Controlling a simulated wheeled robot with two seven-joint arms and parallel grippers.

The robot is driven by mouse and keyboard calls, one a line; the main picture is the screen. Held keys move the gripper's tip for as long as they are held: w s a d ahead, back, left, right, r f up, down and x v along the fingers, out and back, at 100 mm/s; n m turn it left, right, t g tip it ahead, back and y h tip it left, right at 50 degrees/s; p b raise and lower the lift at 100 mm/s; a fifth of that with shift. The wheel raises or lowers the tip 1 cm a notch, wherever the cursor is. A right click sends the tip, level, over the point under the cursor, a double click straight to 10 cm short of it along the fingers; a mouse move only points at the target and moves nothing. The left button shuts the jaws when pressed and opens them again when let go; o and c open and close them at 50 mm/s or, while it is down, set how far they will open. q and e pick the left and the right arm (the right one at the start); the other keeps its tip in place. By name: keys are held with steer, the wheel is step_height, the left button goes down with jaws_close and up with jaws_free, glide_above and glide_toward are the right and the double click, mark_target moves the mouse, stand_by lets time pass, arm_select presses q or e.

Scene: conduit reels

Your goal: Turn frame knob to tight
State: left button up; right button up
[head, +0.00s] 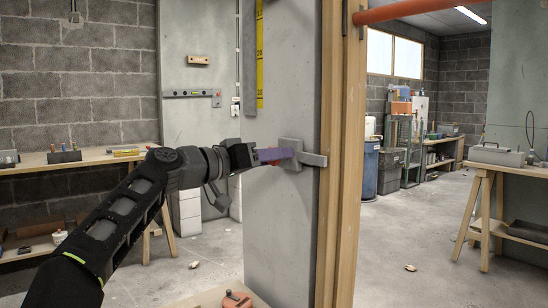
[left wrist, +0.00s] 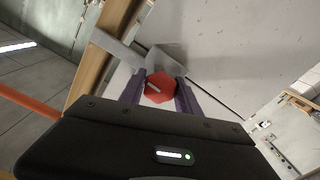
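The red frame knob (left wrist: 160,87) has several flat sides and a short pale mark on its face. It sits on a grey block-shaped fitting (head: 291,153) with a grey bar across the edge of a tall panel. My left gripper (left wrist: 160,92) has its two purple fingers on either side of the knob, and they appear to touch it. In the head view the left gripper (head: 277,155) reaches the fitting, and its fingers hide most of the knob. My right gripper is in neither view.
A wooden post (head: 353,150) stands right of the grey panel (head: 282,225). An orange pipe (head: 410,9) runs from its top. A workbench (head: 80,158) stands left, another (head: 497,172) right. An orange object (head: 236,300) lies at the bottom. The floor on the right is mostly clear.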

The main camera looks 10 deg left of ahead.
arm_select(q)
steer(key=o, duration=0.4)
steer(key=b+v, duration=0.1)
steer(key=v, duration=0.6)
steer(key=shift+s+a+b, duration=0.25)
steer(key=shift+s+b, duration=0.05)
